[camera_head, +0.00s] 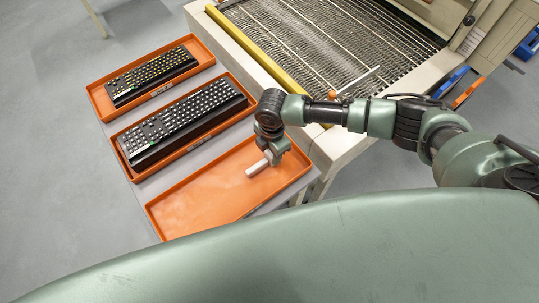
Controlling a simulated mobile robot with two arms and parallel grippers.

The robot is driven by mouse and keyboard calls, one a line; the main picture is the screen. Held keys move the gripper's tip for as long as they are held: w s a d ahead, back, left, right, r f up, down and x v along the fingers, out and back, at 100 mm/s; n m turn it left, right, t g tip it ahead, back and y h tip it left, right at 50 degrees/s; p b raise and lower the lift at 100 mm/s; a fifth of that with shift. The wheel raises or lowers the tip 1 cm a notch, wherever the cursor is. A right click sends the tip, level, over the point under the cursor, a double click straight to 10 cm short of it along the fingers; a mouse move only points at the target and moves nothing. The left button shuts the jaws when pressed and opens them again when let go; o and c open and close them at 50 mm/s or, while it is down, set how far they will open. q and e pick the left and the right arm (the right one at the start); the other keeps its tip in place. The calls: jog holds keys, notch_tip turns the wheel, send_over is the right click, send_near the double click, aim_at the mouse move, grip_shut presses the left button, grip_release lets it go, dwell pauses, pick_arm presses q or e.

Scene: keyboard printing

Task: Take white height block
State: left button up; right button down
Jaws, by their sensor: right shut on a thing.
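The white height block (257,168) is a small pale bar over the nearest orange tray. My right gripper (268,156) is shut on its upper right end. The block points down and left from the jaws. I cannot tell whether it touches the tray floor. My right arm reaches in from the right side of the picture. My left gripper does not show.
The nearest orange tray (190,202) is otherwise empty. Two more orange trays hold black keyboards (183,123) (150,77). A conveyor (345,45) with a yellow rail (245,42) stands at the back right, close to the trays.

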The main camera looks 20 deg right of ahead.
notch_tip(320, 180, up, 20)
jog(key=b, duration=0.3)
